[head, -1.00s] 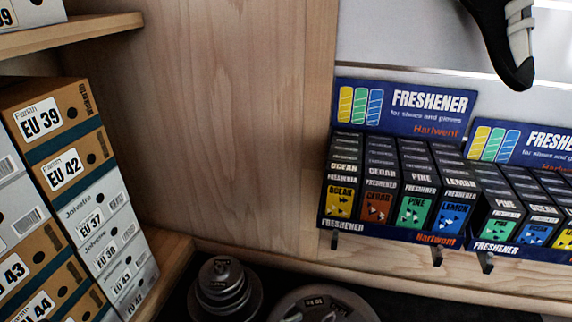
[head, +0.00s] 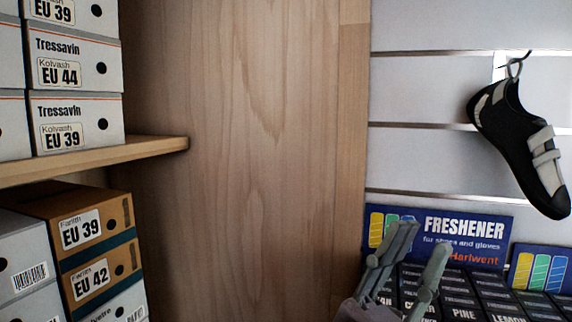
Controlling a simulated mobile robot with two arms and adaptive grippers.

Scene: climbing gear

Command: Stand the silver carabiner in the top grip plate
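No silver carabiner and no grip plate show in the head view.
Shoe boxes (head: 75,62) fill a wooden shelf (head: 150,150) at the left, with more boxes (head: 92,230) below. A freshener display (head: 470,226) stands at the lower right. A climbing shoe (head: 520,140) hangs from the slatted wall. A bare wooden panel (head: 240,150) lies between.

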